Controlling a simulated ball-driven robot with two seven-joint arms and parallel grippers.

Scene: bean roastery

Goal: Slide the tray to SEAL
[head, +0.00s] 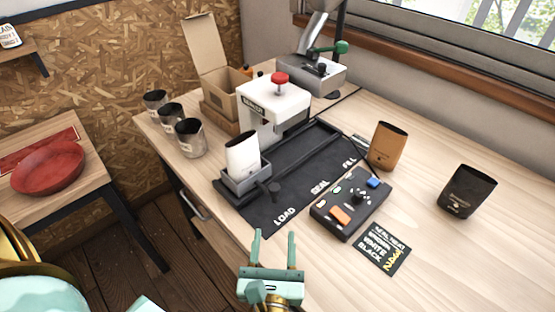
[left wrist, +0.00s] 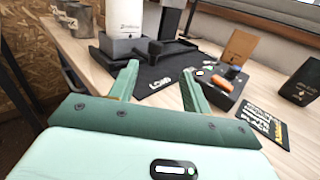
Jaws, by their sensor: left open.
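The grey tray (head: 246,179) holds an upright white bag (head: 243,154) and stands at the left end of the black track mat (head: 300,165), by the LOAD label. A dark knobbed handle (head: 274,190) sticks out at the tray's right front. SEAL is printed to the right of LOAD, in front of the white sealer (head: 272,110) with its red knob. My left gripper (head: 277,240) is open and empty, in front of the mat and apart from the tray. In the left wrist view, its fingers (left wrist: 160,85) point toward the mat, and the white bag (left wrist: 125,20) shows beyond. My right gripper is not in view.
A control box (head: 351,204) with orange and blue buttons and a label card (head: 380,248) lie right of the mat. A brown bag (head: 387,146) and a black bag (head: 467,191) stand farther right.

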